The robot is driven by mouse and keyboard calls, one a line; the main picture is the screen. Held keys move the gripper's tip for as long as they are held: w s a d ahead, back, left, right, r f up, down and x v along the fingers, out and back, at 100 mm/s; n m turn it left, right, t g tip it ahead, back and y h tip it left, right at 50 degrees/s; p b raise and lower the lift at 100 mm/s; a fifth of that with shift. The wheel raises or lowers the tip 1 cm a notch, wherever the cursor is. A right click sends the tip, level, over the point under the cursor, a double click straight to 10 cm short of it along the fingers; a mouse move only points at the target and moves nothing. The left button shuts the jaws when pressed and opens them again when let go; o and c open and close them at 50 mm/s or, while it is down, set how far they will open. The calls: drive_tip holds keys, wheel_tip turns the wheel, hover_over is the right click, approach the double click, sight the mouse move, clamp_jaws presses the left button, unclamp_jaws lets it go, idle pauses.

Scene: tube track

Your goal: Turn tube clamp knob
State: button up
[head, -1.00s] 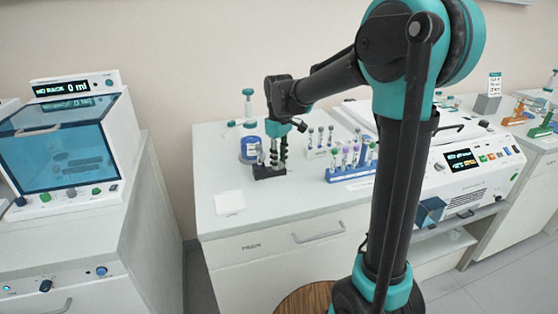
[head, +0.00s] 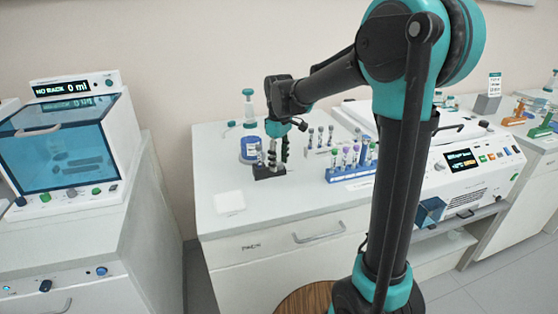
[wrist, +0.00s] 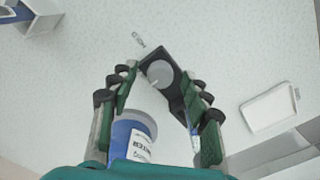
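The tube clamp (wrist: 178,98) is a small dark block on the pale bench, with a round grey knob (wrist: 160,74) on its top face. In the wrist view the knob lies between the fingertips of my gripper (wrist: 160,78), with a visible gap on each side. The fingers are spread apart and hold nothing that I can see. In the head view my gripper (head: 272,157) points down over the clamp's dark base (head: 268,173). The knob cannot be made out clearly there behind the fingers.
A blue-labelled bottle (head: 249,149) stands close behind the clamp; it also shows in the wrist view (wrist: 131,136). A blue rack (head: 348,173) of capped tubes stands to the right. A white square pad (head: 229,202) lies front left, with bare bench around it.

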sight(279, 163)
wheel_tip(279, 163, up, 12)
idle(0.7)
